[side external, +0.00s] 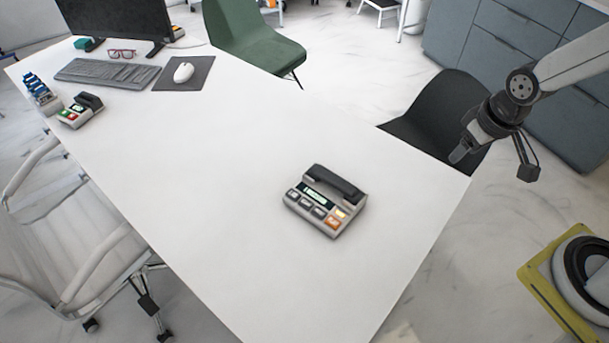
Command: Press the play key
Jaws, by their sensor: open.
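A grey desk device (325,202) with a black handset-like bar, a small green display, several dark keys and an orange key sits on the white table near its right end. The key markings are too small to read, so I cannot tell which is the play key. A smaller device (80,111) with green and red keys sits at the table's far left. My gripper (460,154) is open and empty. It appears at the upper right of the grey device, well apart from it, in front of the black chair.
The white table (230,190) is bare around the grey device. A keyboard (108,73), mouse (183,73), glasses (122,53) and monitor (115,20) stand at its far left. A black chair (425,115) and a green chair (250,45) stand along the back edge.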

